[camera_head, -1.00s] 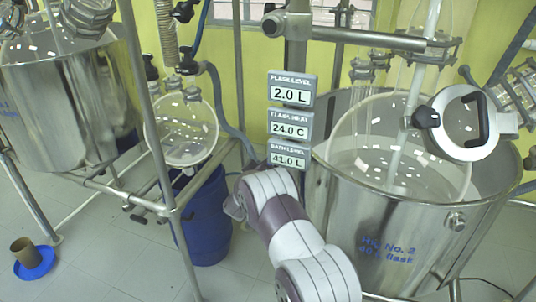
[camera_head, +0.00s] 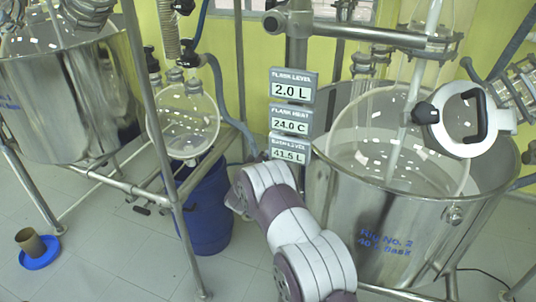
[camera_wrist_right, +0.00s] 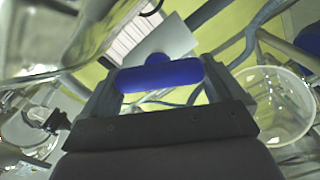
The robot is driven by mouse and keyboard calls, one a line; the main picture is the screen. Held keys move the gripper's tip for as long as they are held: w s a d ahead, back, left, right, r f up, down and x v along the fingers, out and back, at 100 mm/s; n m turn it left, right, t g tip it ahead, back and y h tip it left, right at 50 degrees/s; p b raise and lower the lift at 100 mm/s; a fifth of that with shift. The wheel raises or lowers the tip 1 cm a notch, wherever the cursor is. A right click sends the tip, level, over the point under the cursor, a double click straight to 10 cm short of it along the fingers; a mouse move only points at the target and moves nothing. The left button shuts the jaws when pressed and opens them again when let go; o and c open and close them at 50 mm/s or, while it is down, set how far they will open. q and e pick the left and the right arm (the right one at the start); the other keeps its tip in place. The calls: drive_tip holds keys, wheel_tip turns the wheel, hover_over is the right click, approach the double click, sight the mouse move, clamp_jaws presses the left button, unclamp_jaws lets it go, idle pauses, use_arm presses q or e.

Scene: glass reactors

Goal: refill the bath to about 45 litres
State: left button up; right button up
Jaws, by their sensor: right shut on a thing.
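The steel bath (camera_head: 390,225), lettered "Rig No. 2", stands at the right in the head view with a clear glass flask (camera_head: 380,150) inside it. The bath level display (camera_head: 289,152) reads 41.5 L, partly covered by my arm at its lower edge. In the right wrist view my right gripper (camera_wrist_right: 158,84) is shut on a blue valve handle (camera_wrist_right: 160,72), which lies across between its fingers. In the head view my right arm hides this handle and the gripper. My left gripper is in neither view.
Displays above read flask level 2.0 L (camera_head: 293,88) and flask heat 24.0 C (camera_head: 290,121). A blue drum (camera_head: 208,215) and a round flask (camera_head: 184,120) are left of my arm. Another steel bath (camera_head: 65,105) stands far left. A brown cup (camera_head: 29,240) sits on a blue dish.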

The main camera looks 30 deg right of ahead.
drive_tip(key=shift+f, duration=0.1)
drive_tip(key=o, duration=0.7)
drive_tip(key=b+v, duration=0.2)
drive_tip(key=v, duration=1)
drive_tip(key=shift+s+a, duration=0.3)
